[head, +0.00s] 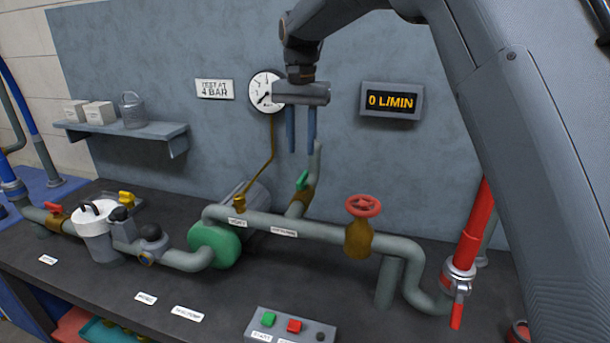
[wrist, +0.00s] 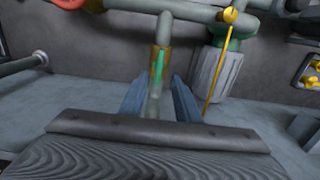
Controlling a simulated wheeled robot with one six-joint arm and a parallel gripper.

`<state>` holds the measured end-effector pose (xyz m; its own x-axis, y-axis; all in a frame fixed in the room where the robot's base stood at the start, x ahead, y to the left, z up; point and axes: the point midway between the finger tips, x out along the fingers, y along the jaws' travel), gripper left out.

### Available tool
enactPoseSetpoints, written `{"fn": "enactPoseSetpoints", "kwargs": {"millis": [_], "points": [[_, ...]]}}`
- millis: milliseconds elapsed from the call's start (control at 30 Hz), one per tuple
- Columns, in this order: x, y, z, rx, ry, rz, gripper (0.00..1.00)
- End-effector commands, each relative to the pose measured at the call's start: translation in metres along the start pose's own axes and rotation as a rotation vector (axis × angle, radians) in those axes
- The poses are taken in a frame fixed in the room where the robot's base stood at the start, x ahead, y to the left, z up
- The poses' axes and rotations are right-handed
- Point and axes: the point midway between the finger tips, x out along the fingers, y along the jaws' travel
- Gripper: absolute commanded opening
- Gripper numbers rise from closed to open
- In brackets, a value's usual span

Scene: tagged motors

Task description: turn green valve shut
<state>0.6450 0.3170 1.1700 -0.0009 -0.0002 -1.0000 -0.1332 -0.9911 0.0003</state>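The green valve handle (head: 303,181) sits on a brass valve body on a short branch pipe behind the main grey pipe. In the wrist view the green handle (wrist: 159,66) runs roughly in line with its pipe. My gripper (head: 301,149) points down above the handle, its two blue-grey fingers apart with nothing held. In the wrist view my gripper (wrist: 158,92) frames the handle's line between its fingers. In the head view the fingertips appear above the handle, not touching it.
A red handwheel (head: 363,206) stands on the main pipe to the right. A thin brass tube (head: 262,172) runs from the gauge (head: 265,91) to the pipe, left of my gripper. A green-ended pump (head: 214,245) lies left. The display (head: 391,101) reads 0 L/MIN.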

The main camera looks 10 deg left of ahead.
Motion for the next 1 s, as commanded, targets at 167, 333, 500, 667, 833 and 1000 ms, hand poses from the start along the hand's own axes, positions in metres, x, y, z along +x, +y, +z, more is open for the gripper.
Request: {"fn": "enactPoseSetpoints", "kwargs": {"millis": [167,333,500,667,833,1000], "points": [[0.013,0.003,-0.003,0.005,-0.001,0.001,0.29],[0.037,0.006,-0.004,0.01,-0.003,0.002,0.29],[0.062,0.006,-0.004,0.01,-0.002,0.001,0.29],[0.077,0.005,-0.004,0.008,-0.001,0.0,0.29],[0.083,0.004,-0.003,0.006,0.0,0.0,0.29],[0.083,0.003,-0.003,0.006,0.0,0.0,0.29]]}}
